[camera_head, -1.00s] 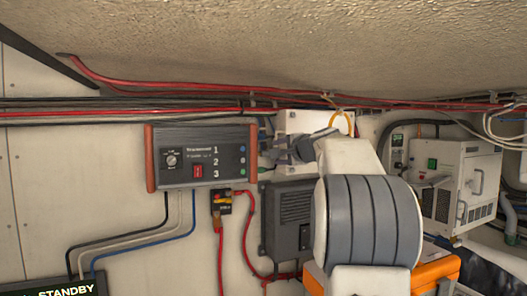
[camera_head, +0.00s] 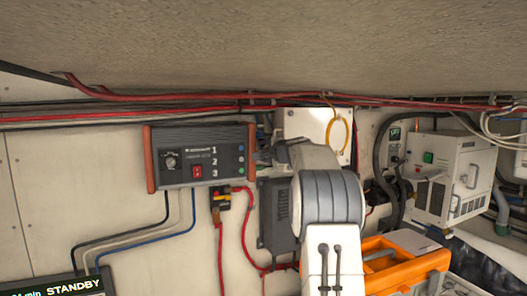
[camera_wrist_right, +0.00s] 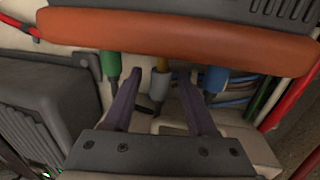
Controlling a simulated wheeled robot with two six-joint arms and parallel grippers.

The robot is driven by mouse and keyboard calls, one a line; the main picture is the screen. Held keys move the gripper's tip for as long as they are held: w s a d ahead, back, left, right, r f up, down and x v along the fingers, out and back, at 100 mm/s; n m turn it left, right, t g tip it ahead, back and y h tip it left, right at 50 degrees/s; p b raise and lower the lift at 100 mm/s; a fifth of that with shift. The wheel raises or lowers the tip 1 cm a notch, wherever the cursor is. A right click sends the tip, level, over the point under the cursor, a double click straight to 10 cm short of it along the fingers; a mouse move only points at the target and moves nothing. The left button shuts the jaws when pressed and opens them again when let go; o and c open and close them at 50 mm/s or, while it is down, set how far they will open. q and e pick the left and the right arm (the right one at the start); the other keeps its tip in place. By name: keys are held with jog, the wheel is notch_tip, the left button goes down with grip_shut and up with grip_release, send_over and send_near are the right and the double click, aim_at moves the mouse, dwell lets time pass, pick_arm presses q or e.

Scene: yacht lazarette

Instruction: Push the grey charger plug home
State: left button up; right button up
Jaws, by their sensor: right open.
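The charger (camera_head: 205,160) is a dark box with red-brown end caps on the wall, left of centre in the head view. In the right wrist view its end cap (camera_wrist_right: 180,40) spans the top. Below it the grey plug (camera_wrist_right: 158,88) sits between a green plug (camera_wrist_right: 110,65) and a blue plug (camera_wrist_right: 214,80). A brown stretch shows between the grey body and the cap. My right gripper (camera_wrist_right: 158,76) is open, one finger on each side of the grey plug; contact is unclear. In the head view my arm hides the plugs. My left gripper is out of view.
A dark finned box (camera_head: 277,215) is below the charger's right end, also at left in the wrist view. A red-and-black switch (camera_head: 220,203) with red cable hangs below the charger. An orange case (camera_head: 405,268) and white unit (camera_head: 455,180) stand right. Cables run along the wall top.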

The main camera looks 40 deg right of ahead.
grip_shut()
dwell(1.3)
